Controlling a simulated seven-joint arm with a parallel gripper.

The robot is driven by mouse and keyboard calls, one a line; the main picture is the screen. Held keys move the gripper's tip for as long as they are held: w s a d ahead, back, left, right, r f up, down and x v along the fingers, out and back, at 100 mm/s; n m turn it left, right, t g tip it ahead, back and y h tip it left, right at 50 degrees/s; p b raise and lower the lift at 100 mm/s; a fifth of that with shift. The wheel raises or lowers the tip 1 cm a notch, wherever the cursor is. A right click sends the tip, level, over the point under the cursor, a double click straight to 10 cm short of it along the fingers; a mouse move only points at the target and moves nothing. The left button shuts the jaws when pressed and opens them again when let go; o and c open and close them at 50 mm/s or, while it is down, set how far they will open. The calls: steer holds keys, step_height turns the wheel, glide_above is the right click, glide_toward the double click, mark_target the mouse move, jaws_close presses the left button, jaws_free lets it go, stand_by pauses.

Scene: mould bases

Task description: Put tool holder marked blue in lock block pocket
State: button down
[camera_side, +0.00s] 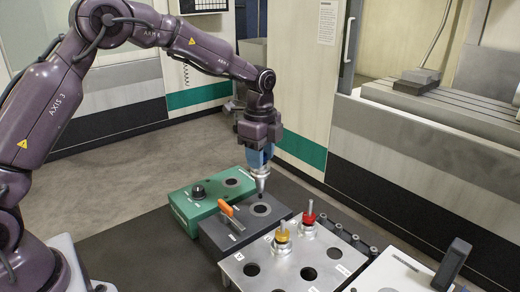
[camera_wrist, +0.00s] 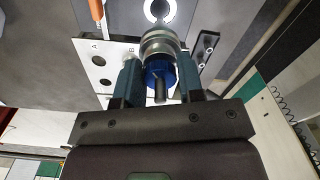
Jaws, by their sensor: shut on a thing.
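My gripper (camera_side: 261,161) is shut on a metal tool holder (camera_side: 262,182) and holds it about upright, tip down. In the wrist view the tool holder (camera_wrist: 160,42) sits between the two fingers, and its blue marking (camera_wrist: 158,71) shows. The dark grey block with an orange lever (camera_side: 231,217), which looks like the lock block (camera_side: 222,234), is below. Its round pocket (camera_side: 262,209) has a light ring and lies under the holder's tip. The pocket (camera_wrist: 159,10) also shows in the wrist view, just beyond the holder.
A silver rack plate (camera_side: 262,285) in front holds a yellow-marked holder (camera_side: 282,237) and a red-marked holder (camera_side: 309,217), with empty holes. A green block (camera_side: 190,214) with a black knob stands behind left. A black upright piece (camera_side: 452,264) is at right.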

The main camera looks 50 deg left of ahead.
mark_target(260, 192)
steer(key=shift+f, duration=5)
steer(key=c, duration=0.7)
jaws_free()
steer(key=shift+o, duration=0.2)
step_height(260, 192, up, 13)
